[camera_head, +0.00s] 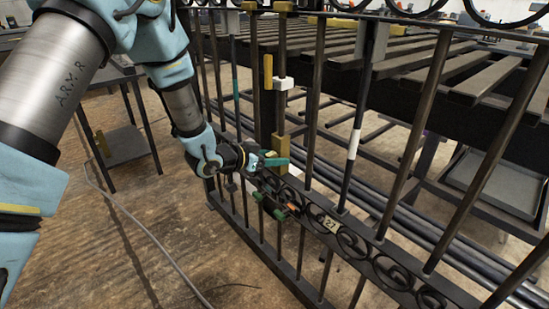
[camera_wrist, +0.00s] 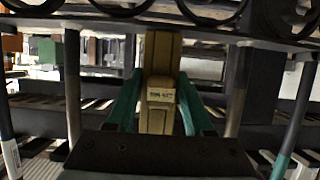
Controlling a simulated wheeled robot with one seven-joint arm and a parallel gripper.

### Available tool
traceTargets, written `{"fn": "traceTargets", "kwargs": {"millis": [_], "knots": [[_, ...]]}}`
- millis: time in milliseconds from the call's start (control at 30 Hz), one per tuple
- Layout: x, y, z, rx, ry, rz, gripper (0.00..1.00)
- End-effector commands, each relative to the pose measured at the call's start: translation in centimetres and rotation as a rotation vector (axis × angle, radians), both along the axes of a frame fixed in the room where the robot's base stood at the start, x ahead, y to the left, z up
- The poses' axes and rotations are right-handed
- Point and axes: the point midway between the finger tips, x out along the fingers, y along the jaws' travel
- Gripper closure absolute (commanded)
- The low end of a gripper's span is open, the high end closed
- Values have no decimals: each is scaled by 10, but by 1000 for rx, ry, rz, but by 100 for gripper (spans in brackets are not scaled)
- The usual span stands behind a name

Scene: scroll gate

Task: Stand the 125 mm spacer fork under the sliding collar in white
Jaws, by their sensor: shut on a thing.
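The white sliding collar (camera_head: 283,84) sits on an upright bar of the gate in the head view. A tan block, seemingly the spacer fork (camera_head: 281,146), stands upright at the same bar below the collar. Dark bar shows between the block and the collar. My gripper (camera_head: 272,160) is at the block's lower part, its green fingers close to the scroll band. In the wrist view the green fingers flank the tan fork (camera_wrist: 161,70), which has a small label too blurred to read surely. My gripper is shut on it. Whether its prongs straddle the bar is hidden.
The gate's scroll band (camera_head: 350,240) runs below my gripper, with a "27" tag (camera_head: 330,224) and small green and orange pieces (camera_head: 292,207). Close upright bars stand on both sides. A slatted table (camera_head: 430,75) is behind. The floor at left is mostly clear, with a cable.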

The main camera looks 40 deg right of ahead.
Motion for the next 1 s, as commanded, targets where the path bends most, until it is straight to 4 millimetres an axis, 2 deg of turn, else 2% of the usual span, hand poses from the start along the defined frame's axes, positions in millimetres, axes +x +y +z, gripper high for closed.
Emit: {"fn": "traceTargets", "kwargs": {"millis": [33,600,633,900,1000], "knots": [[-6,-8,7,-21,-1,-14,100],[-7,-9,6,-21,-2,-15,100],[-7,-9,6,-21,-2,-15,46],[-5,-6,3,-11,-1,-10,15],[-4,-5,2,-9,-1,-8,13]]}}
